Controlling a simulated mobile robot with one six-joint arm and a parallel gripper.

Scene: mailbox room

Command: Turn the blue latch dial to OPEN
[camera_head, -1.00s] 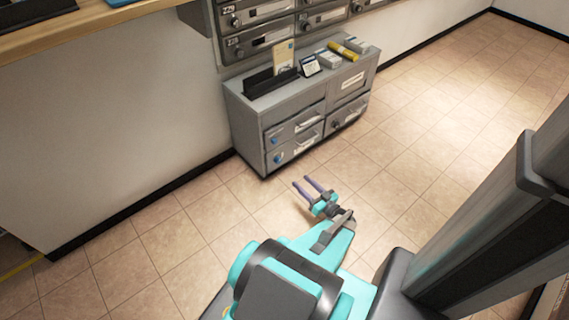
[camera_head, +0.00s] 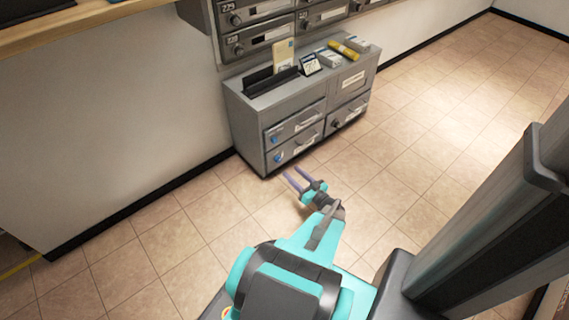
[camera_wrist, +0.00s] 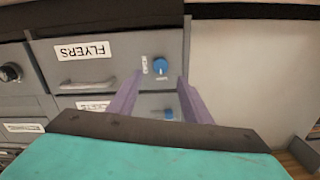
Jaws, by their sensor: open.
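Two blue dials sit on the front of a grey cabinet, one on each of two stacked drawers: the upper dial (camera_head: 274,140) and the lower dial (camera_head: 277,157). In the wrist view, which is upside down, the FLYERS drawer's dial (camera_wrist: 160,65) shows between my fingertips, with small labels beside it. The other dial (camera_wrist: 168,114) shows nearer my gripper base. I cannot read the dials' settings. My gripper (camera_head: 292,171) is open and empty, with its two purple fingers pointing at the cabinet front. It appears in front of the dials, apart from them.
The grey cabinet (camera_head: 248,128) stands against the wall under mailboxes (camera_head: 262,38). A black tray, a small sign and a yellow roll (camera_head: 344,50) lie on its top. A wooden counter (camera_head: 60,28) is at upper left. The tiled floor (camera_head: 430,130) is clear at right.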

